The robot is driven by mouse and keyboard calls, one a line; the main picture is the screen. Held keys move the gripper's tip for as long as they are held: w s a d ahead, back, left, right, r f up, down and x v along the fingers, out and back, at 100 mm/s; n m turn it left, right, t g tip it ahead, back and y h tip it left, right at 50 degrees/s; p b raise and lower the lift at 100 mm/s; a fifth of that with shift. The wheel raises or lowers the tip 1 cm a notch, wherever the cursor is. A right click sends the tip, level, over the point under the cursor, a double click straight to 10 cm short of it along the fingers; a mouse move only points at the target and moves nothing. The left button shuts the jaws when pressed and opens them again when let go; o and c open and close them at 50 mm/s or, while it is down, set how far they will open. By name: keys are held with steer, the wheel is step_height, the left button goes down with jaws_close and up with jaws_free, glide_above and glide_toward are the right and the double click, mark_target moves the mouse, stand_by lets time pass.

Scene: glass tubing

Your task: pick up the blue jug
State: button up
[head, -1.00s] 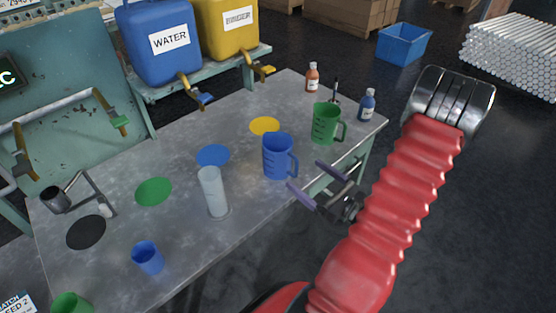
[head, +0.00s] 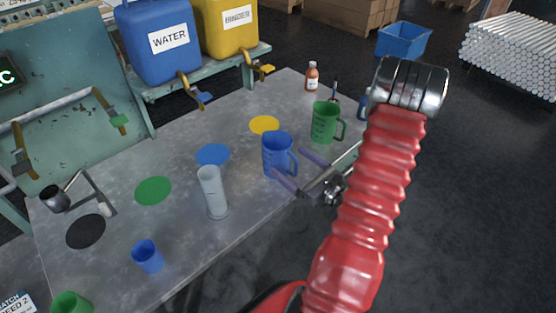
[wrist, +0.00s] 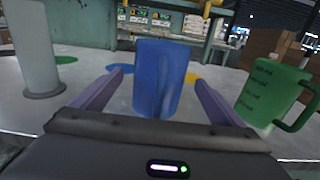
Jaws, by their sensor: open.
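The blue jug (head: 275,153) stands upright on the grey table, its handle on the right in the head view. In the wrist view the blue jug (wrist: 158,78) is straight ahead, between and just beyond the two purple fingers. My gripper (head: 300,170) is open and empty at the table's front edge, its fingers close to the jug's handle side. The gripper also shows in the wrist view (wrist: 160,90), with one finger on each side of the jug. I cannot tell whether a finger touches it.
A green jug (head: 325,122) stands right of the blue jug, and a clear cylinder (head: 212,190) stands to its left. A blue cup (head: 147,257) is nearer the front left. Flat coloured discs, such as the blue disc (head: 212,154), lie on the table (head: 120,215).

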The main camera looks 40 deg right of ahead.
mark_target(268, 146)
steer(key=shift+w, duration=0.65)
steer(key=shift+w, duration=0.15)
steer(key=shift+w+a+f, duration=0.1)
steer(key=shift+w, duration=2.4)
steer(key=c, duration=1.1)
